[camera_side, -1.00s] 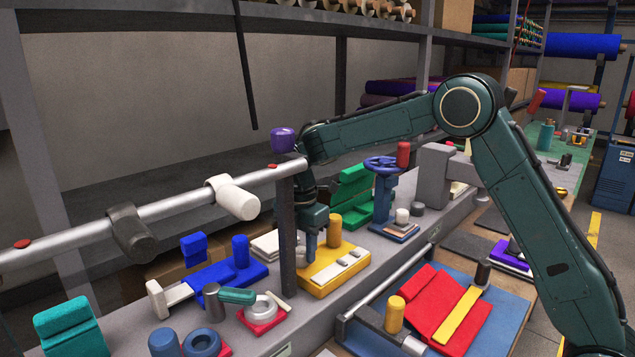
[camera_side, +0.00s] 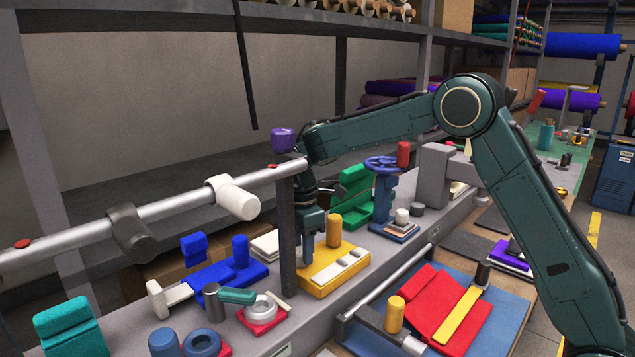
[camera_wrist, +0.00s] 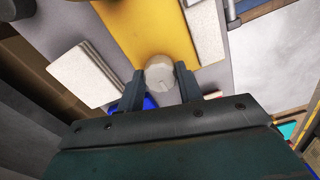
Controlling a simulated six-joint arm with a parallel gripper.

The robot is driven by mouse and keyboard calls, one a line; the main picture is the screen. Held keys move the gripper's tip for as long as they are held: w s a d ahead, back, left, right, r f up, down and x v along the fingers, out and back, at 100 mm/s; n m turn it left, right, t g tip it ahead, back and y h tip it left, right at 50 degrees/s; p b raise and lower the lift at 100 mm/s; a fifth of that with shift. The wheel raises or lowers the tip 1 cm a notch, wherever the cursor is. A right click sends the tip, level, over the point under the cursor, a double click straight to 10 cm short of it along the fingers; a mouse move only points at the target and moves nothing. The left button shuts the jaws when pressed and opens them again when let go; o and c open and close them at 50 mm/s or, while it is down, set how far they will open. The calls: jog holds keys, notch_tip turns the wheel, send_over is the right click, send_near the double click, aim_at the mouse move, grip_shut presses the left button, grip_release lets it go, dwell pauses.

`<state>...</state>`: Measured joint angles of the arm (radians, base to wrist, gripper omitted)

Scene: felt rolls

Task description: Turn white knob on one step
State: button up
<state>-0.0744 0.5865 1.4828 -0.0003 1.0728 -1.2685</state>
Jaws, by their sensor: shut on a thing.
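The white knob (camera_wrist: 159,73) is a pale round knob on a yellow base, which shows in the side view (camera_side: 322,285) and in the wrist view (camera_wrist: 148,28). In the wrist view my gripper (camera_wrist: 159,82) has one finger on each side of the knob and is shut on it. In the side view my gripper (camera_side: 308,245) points down at the left part of the yellow base and mostly hides the knob.
A dark post (camera_side: 287,235) with a purple top stands close left of my gripper. Blue blocks (camera_side: 235,268) lie left of it. A blue handwheel (camera_side: 382,163) stands to the right. Pale slabs (camera_wrist: 85,72) lie beside the yellow base.

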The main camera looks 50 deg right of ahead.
jog(key=shift+m, duration=0.8)
jog(key=o, duration=1)
jog(key=shift+r, duration=0.15)
notch_tip(320, 180, up, 14)
jog(key=shift+f, duration=0.2)
